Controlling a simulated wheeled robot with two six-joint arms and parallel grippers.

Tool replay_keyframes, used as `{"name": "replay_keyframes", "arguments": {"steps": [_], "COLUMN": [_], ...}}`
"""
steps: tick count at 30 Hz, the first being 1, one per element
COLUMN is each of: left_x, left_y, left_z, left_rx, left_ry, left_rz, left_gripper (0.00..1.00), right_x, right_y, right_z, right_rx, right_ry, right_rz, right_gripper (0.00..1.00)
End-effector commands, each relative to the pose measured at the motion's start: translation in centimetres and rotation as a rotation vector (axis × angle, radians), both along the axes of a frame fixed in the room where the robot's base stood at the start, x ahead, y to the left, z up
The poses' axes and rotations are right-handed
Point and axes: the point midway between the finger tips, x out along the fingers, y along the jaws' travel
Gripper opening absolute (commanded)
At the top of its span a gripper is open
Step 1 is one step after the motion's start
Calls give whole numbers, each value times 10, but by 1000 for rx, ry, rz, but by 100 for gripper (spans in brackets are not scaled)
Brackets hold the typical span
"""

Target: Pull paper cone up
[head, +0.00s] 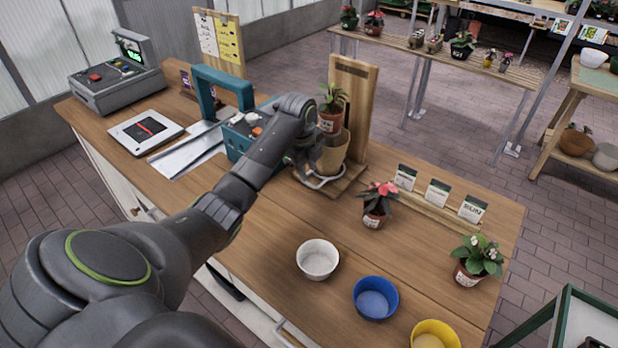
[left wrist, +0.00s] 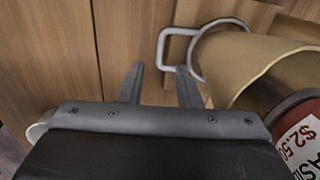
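The tan paper cone (head: 334,155) stands in a wooden stand (head: 354,90) on the table, with a potted plant (head: 331,117) at its top. A pale metal ring with a handle (head: 322,182) is around the cone's lower part. In the left wrist view the cone (left wrist: 240,62) is at the right, with the handle (left wrist: 165,45) left of it and a price-labelled pot (left wrist: 300,130) at its mouth. My left gripper (left wrist: 160,85) is open, its fingers apart and close to the handle; contact is unclear. In the head view my arm partly hides this gripper.
A teal press-like machine (head: 232,130) stands just left of my gripper. A red-flowered pot (head: 375,215), seed packets (head: 437,193) and white (head: 318,260), blue (head: 376,298) and yellow (head: 435,335) bowls are to the right and front. Table between stand and white bowl is clear.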

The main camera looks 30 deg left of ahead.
Motion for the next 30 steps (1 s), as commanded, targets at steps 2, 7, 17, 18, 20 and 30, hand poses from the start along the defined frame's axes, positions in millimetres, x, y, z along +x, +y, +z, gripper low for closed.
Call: {"name": "replay_keyframes", "arguments": {"steps": [2, 7, 17, 18, 20, 30], "left_x": [2, 6, 8, 8, 8, 8], "left_y": [-1, 0, 0, 0, 0, 0], "left_z": [-15, -37, -48, -48, -48, -47], "left_rx": [-2, -1, 1, 1, 1, 1], "left_ry": [3, 2, -1, -1, -1, -1], "left_rz": [2, 2, -1, 0, 0, 0], "left_gripper": [31, 31, 31, 31, 31, 0], "right_x": [0, 0, 1, 1, 1, 1], "right_y": [0, 2, 3, 3, 3, 3], "right_z": [4, 6, 6, 6, 6, 6], "right_rx": [1, 2, 4, 4, 4, 4], "right_ry": [0, -1, -2, -2, -2, -2], "right_rz": [0, -1, -1, -1, -1, -1], "right_gripper": [36, 36, 36, 36, 36, 36]}}
